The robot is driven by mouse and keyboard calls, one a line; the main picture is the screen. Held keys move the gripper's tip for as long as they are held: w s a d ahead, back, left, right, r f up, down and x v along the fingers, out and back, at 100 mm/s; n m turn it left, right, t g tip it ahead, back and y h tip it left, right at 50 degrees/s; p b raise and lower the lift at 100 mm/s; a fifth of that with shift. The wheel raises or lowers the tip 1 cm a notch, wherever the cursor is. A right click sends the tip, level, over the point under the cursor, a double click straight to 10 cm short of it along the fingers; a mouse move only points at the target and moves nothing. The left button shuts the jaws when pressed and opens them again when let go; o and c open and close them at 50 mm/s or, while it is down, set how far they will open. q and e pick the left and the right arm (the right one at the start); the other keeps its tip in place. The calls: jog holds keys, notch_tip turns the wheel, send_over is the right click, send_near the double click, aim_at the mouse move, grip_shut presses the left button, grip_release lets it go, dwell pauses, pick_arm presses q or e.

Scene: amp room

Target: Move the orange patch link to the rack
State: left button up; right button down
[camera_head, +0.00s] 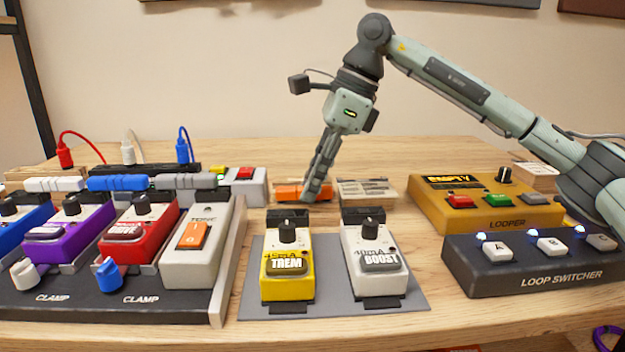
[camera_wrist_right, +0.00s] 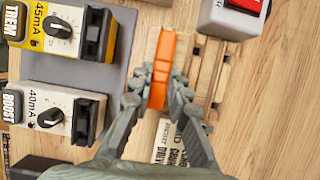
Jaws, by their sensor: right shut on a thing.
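The orange patch link (camera_head: 289,192) is at the middle of the table, behind the yellow pedal. In the right wrist view the orange link (camera_wrist_right: 163,55) is long and narrow, with its lower part between my fingers. My right gripper (camera_head: 313,192) reaches down from above and is shut on it; the fingertips (camera_wrist_right: 158,88) press both its sides. Whether the link touches the surface below is unclear. A slotted wooden holder (camera_wrist_right: 206,70) lies beside the link, possibly the rack; no rack is labelled. My left gripper is out of view.
The yellow TREM pedal (camera_head: 287,268) and white BOOST pedal (camera_head: 375,262) stand on a grey mat in front. A pedalboard (camera_head: 160,305) with white, blue and grey links fills the left. The looper (camera_head: 485,212) and loop switcher (camera_head: 530,270) stand right.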

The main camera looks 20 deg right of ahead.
jog(key=c, duration=1.4)
grip_release()
jog(key=shift+o, duration=0.4)
jog(key=o, duration=0.3)
jog(key=shift+o, duration=0.2)
jog(key=shift+r, duration=0.15)
jog(key=shift+r+p, duration=2.85)
jog(key=shift+r, duration=0.55)
